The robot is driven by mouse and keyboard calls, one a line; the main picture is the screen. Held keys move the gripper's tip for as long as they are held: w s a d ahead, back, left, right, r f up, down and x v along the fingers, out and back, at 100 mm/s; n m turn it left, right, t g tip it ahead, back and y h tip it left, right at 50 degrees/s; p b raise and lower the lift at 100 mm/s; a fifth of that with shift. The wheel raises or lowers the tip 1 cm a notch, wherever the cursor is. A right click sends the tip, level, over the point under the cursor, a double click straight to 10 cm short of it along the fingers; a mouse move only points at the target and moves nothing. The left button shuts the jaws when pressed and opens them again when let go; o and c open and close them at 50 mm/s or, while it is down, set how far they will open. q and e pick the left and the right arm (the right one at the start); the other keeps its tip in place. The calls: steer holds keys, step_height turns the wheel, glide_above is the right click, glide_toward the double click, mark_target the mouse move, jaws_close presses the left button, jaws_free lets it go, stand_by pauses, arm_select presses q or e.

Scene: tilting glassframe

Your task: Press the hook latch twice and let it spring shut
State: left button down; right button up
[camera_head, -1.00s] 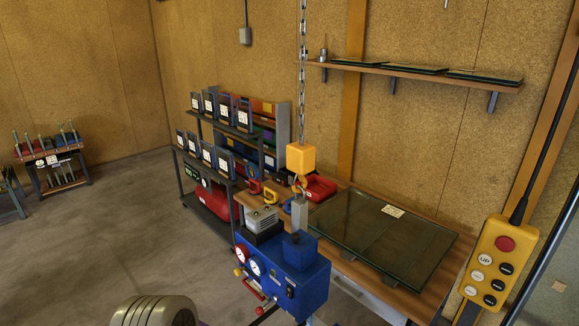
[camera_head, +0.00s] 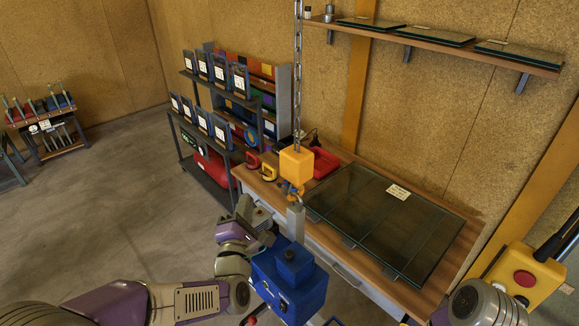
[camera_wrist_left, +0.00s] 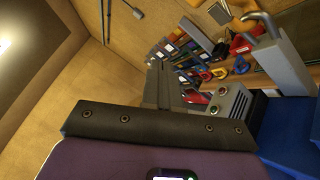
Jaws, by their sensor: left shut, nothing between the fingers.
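The orange hook block (camera_head: 297,164) hangs on a chain. The hook (camera_head: 291,188) below it sits at the top of a grey lifting post (camera_head: 295,222); the small latch is too small to make out clearly. The post stands on a blue box-shaped unit (camera_head: 289,282), and it also shows in the left wrist view (camera_wrist_left: 283,62). My left gripper (camera_head: 262,219) is left of the post, a little below the hook and apart from it. Its dark fingers (camera_wrist_left: 165,84) are together and empty. My right arm shows at the lower right, but its gripper is out of view.
A workbench with a dark glass panel (camera_head: 385,222) lies right of the hook. A yellow push-button pendant (camera_head: 524,281) hangs at the right. Shelving (camera_head: 215,125) stands behind left. The chain (camera_head: 298,75) runs up above the hook. Open floor lies at left.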

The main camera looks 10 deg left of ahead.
mark_target(284, 190)
arm_select(q)
steer(key=s+r, duration=0.1)
steer(key=s, duration=0.3)
steer(key=w+d+f+b, duration=0.1)
steer(key=w+d, duration=0.4)
steer(key=w, duration=0.3)
steer(key=shift+d, duration=0.2)
arm_select(e)
steer(key=shift+s+f, duration=0.25)
steer(key=shift+s, duration=0.85)
steer(key=shift+f, duration=0.1)
stand_by(0.7)
arm_select(q)
steer(key=shift+w+d+f+b, duration=0.1)
steer(key=shift+w+d+b, duration=0.2)
steer(key=shift+b, duration=0.35)
arm_select(e)
steer(key=shift+f, duration=0.55)
